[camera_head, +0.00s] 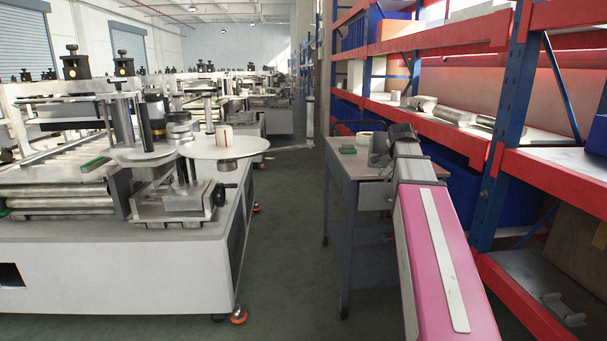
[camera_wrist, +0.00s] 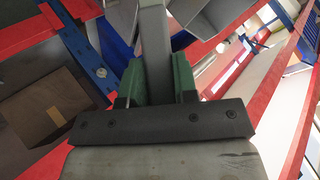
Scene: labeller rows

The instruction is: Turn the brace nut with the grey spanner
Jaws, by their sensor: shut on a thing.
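In the wrist view my gripper (camera_wrist: 159,78) has its two green fingers closed on a long grey bar. This bar looks like the handle of the grey spanner (camera_wrist: 154,40). It runs away from me and off the top edge, so its far end is out of view. A small round pale fitting (camera_wrist: 101,72) sits on a blue rack upright to the left of the fingers. It may be the brace nut, but it is too small to tell. In the head view my own arm hides the fingers, and I cannot make out the spanner there.
The red and blue rack (camera_head: 510,120) stands close on the right, with several diagonal braces. A grey wheeled table (camera_head: 350,168) stands before it, with a tape roll (camera_head: 364,138) and small green item on top. A labelling machine (camera_head: 110,250) fills the left. The aisle floor (camera_head: 290,240) is clear.

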